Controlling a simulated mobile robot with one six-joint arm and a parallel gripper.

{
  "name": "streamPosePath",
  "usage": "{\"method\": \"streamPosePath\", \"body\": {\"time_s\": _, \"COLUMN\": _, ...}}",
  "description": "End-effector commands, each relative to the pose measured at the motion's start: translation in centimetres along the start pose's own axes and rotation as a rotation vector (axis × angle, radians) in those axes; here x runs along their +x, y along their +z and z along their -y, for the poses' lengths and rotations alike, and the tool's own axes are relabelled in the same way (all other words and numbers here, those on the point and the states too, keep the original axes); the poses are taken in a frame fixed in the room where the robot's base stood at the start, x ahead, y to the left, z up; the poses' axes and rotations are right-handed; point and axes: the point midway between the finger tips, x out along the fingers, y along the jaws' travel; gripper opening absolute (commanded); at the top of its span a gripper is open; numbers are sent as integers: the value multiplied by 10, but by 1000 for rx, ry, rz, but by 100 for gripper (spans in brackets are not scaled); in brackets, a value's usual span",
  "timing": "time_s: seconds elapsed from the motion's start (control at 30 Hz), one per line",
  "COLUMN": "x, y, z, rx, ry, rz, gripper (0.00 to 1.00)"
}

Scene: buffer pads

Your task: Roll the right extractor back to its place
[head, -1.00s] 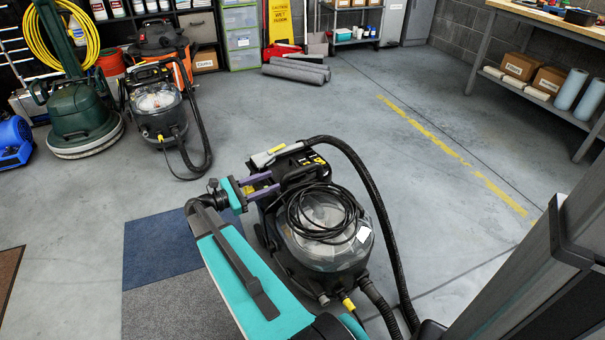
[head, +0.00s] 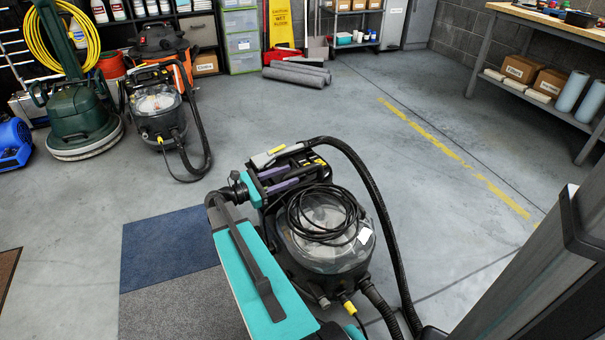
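The nearer, right-hand extractor (head: 325,238), black with a clear dome and a coiled black cord on top, stands on the grey floor in the middle foreground. Its black handle end with a grey and yellow top (head: 277,154) faces away from me. My gripper (head: 284,178) has two purple fingers, visibly apart, reaching in at the handle end from the left. Whether they touch the handle is hard to see. A second, similar extractor (head: 158,108) stands farther back at the left.
A green floor machine (head: 82,115) and a blue blower (head: 12,142) stand at the left. Rolled grey mats (head: 297,75) lie at the back. A blue and grey mat (head: 165,250) lies left of my arm. A workbench (head: 545,28) stands right. Floor between is clear.

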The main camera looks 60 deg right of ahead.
Motion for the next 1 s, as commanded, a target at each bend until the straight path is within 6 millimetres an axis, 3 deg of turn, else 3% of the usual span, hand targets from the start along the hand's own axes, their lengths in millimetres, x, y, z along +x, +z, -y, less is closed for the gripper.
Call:
{"method": "streamPosePath", "body": {"time_s": 0.3, "x": 44, "y": -2, "z": 1, "rx": 1, "ry": -2, "rz": 1, "gripper": 39}}
{"method": "streamPosePath", "body": {"time_s": 0.5, "x": 63, "y": -1, "z": 0, "rx": 1, "ry": -1, "rz": 1, "gripper": 39}}
{"method": "streamPosePath", "body": {"time_s": 0.93, "x": 69, "y": 1, "z": 0, "rx": 1, "ry": -1, "rz": 1, "gripper": 39}}
{"method": "streamPosePath", "body": {"time_s": 1.0, "x": 69, "y": 1, "z": 0, "rx": 0, "ry": -1, "rz": 1, "gripper": 27}}
